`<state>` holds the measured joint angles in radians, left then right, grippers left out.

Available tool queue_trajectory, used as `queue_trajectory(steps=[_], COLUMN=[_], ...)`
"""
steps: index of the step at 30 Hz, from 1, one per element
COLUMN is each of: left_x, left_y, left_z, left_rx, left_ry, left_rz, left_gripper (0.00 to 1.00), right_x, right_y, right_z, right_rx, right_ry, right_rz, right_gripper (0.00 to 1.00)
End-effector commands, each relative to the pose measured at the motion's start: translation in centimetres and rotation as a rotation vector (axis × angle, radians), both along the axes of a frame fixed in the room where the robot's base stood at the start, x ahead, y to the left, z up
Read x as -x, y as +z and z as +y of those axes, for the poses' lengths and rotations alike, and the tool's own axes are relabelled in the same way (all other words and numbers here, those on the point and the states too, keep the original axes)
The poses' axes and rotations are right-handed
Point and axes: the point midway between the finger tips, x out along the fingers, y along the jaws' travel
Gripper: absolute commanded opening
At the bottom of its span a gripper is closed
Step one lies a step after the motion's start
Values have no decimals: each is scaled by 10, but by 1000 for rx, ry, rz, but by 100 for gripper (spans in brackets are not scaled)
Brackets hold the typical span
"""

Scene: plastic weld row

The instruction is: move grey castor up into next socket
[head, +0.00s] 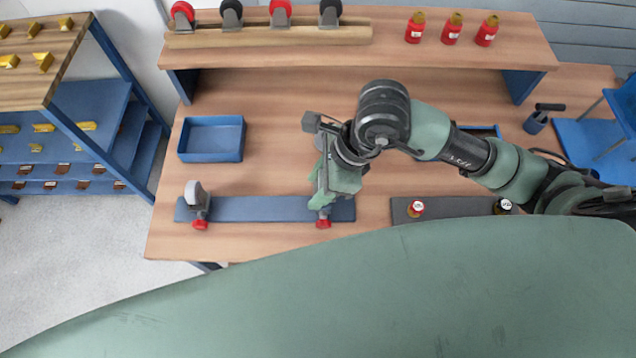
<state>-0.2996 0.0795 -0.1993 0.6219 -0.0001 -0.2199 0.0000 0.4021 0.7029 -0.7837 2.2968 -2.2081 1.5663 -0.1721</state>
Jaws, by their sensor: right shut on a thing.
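A castor with a light grey wheel (195,194) stands upright at the left end of a blue-grey strip (258,209) on the bench. A small red-tipped fitting (200,224) sits at the strip's front edge just below it. My right gripper (322,203) points down over the strip's right part and is shut, with a second red-tipped fitting (323,223) right at its fingertips. The jaws hide most of what they hold. The gripper is well to the right of the grey castor and apart from it. My left gripper is not in view.
A raised shelf holds red and black castors (281,12) on a wooden rail and several red bottles (451,29). A blue tray (212,139) lies behind the strip. A dark mat (455,208) with two small bottles lies right. Bench between tray and gripper is clear.

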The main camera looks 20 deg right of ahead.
Motion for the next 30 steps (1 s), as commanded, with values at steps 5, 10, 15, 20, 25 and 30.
queue_trajectory(steps=[5, 10, 15, 20, 25, 30], left_x=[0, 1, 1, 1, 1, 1], left_y=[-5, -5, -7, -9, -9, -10], left_z=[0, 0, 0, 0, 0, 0], left_rx=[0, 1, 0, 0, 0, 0], left_ry=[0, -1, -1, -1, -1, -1], left_rz=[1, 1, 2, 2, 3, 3], left_gripper=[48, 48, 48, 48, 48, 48], right_x=[0, 0, 0, 0, 0, 0], right_y=[0, 0, 0, 1, 2, 1], right_z=[0, 0, 0, 1, 1, 1], right_rx=[-8, -9, -8, -9, -8, -7], right_ry=[0, 0, 0, 0, -1, 0], right_rz=[0, 1, 0, 1, 1, 0], right_gripper=[0, 0, 0, 0, 0, 0])
